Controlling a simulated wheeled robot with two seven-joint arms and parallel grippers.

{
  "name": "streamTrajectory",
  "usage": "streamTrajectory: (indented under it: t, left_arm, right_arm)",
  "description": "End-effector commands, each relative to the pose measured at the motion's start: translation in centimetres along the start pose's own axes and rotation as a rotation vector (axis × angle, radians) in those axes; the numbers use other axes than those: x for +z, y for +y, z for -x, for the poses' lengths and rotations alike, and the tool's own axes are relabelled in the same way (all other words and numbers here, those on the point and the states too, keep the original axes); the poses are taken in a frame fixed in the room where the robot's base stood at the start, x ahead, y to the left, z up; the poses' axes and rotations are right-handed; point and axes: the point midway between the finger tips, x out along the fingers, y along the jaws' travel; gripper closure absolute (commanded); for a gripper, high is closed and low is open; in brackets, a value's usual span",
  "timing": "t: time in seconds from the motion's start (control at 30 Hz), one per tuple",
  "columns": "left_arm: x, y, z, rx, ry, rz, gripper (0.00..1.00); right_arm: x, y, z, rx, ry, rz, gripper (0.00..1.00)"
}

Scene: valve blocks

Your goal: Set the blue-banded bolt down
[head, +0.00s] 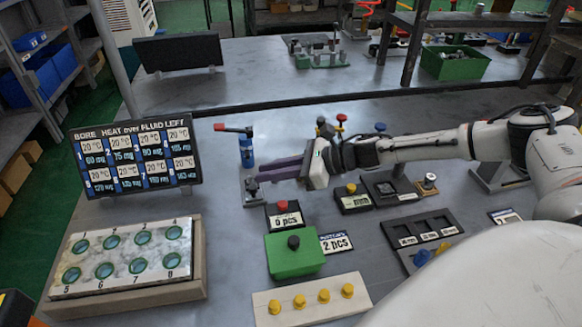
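My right gripper (260,175) reaches in from the right with its long purple fingers pointing left. Its fingertips are over a small grey stand (252,198) with a dark piece (251,185) on top, right at the tips. I cannot tell whether the fingers are closed on this piece, or whether it is a bolt. No blue band can be made out at the fingertips. My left gripper is not in view.
A blue torch canister (247,150) with a red nozzle stands just behind the fingers. A display board (134,155) and a valve block (127,258) with numbered round bores are at left. A green box (294,258) and a strip with yellow knobs (312,300) are in front.

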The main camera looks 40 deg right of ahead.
Motion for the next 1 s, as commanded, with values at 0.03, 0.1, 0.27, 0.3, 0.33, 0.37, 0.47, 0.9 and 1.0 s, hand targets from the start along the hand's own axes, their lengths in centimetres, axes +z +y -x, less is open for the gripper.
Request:
streamTrajectory:
  t: [0.03, 0.1, 0.27, 0.3, 0.33, 0.37, 0.47, 0.9, 1.0]
  left_arm:
    - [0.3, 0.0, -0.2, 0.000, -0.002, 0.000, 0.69]
    - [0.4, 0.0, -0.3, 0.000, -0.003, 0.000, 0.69]
    - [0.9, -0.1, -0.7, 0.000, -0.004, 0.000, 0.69]
    - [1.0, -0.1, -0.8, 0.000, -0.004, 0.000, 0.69]
    - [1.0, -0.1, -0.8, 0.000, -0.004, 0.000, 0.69]
    - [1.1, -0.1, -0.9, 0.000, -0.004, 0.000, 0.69]
    - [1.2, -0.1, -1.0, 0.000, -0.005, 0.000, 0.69]
    - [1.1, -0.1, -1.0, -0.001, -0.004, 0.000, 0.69]
    - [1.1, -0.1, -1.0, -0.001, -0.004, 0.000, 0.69]
  right_arm:
    - [-0.3, -0.1, 1.3, -0.004, 0.003, -0.001, 0.84]
    - [-0.3, -0.1, 2.9, -0.002, 0.003, 0.000, 0.84]
    - [-0.3, 0.0, 6.0, -0.001, 0.003, 0.000, 0.84]
    - [-0.3, -0.1, 6.6, -0.002, 0.003, -0.001, 0.84]
    - [-0.3, 0.0, 7.0, -0.001, 0.002, -0.001, 0.84]
    - [-0.3, 0.0, 7.3, -0.001, 0.002, -0.001, 0.84]
    - [-0.2, 0.0, 8.2, -0.001, 0.001, 0.000, 0.84]
    - [0.0, 0.1, 8.6, 0.001, 0.000, 0.000, 0.84]
    - [0.0, 0.0, 8.6, 0.001, 0.000, -0.001, 0.84]
